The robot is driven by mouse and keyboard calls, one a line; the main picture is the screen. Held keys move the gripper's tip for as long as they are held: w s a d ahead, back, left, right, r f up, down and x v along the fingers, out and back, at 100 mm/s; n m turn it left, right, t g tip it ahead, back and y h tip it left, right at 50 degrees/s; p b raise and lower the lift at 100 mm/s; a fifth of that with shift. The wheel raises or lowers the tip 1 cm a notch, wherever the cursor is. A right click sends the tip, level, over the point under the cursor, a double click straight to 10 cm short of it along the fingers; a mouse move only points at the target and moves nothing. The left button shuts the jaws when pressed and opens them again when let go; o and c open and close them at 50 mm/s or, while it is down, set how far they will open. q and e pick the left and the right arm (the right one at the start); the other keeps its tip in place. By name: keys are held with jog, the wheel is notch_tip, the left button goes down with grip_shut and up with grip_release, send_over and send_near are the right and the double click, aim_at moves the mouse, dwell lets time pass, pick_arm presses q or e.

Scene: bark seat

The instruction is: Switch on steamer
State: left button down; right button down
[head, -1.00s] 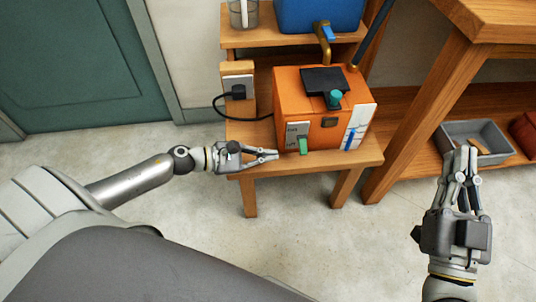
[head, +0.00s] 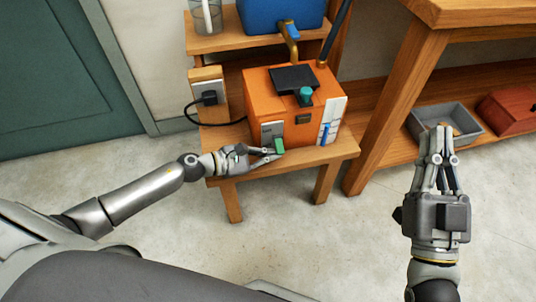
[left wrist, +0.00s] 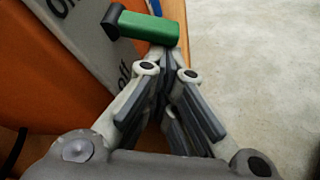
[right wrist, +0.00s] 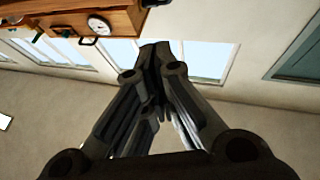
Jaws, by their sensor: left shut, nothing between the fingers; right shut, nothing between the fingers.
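The steamer (head: 256,98) is an orange box on a small wooden stand. On its front is a pale switch plate (head: 267,131) with a green lever (head: 279,146). In the left wrist view the plate (left wrist: 88,42) reads "On" toward the upper left and "Off" lower down; the green lever (left wrist: 148,28) sticks out across it. My left gripper (head: 277,155) is shut and empty, its tips at the lever's lower side; whether they touch is unclear. The tips show just below the lever in the left wrist view (left wrist: 165,55). My right gripper (head: 437,131) is shut and empty, away from the steamer.
A power socket with a black plug (head: 209,97) stands left of the steamer. A blue container (head: 270,14) and a glass jar (head: 205,17) are on the shelf behind. A wooden bench (head: 420,60) at right holds a grey tray (head: 412,126) and a red box (head: 510,110) low down.

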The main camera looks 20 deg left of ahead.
pick_arm(q)
jog(key=shift+r, duration=0.15)
jog(key=shift+s+d+r+n+g+p, duration=0.15)
jog(key=shift+n+g+p, duration=0.15)
jog(key=shift+n+p, duration=0.15)
jog(key=shift+s+d+r+n+g+h+p, duration=0.2)
jog(key=shift+s+r+n+g+h+p, duration=0.25)
jog(key=shift+n+p, duration=0.55)
jog(key=shift+s+d+r+n+g+h+p, duration=0.2)
jog(key=shift+r+n+g+p, duration=0.15)
jog(key=shift+n, duration=0.3)
jog(key=shift+s+d+r+n+g+h+p, duration=0.1)
jog(key=shift+s+r+n+g+h+p, duration=0.15)
jog(key=shift+n, duration=0.35)
pick_arm(e)
notch_tip(320, 180, down, 17)
jog(key=s+d+g+h, duration=0.1)
jog(key=d+g+h, duration=0.2)
jog(key=g, duration=0.7)
jog(key=shift+s+m+h, duration=0.2)
jog(key=shift+m+h, duration=0.1)
pick_arm(q)
jog(key=shift+w, duration=0.1)
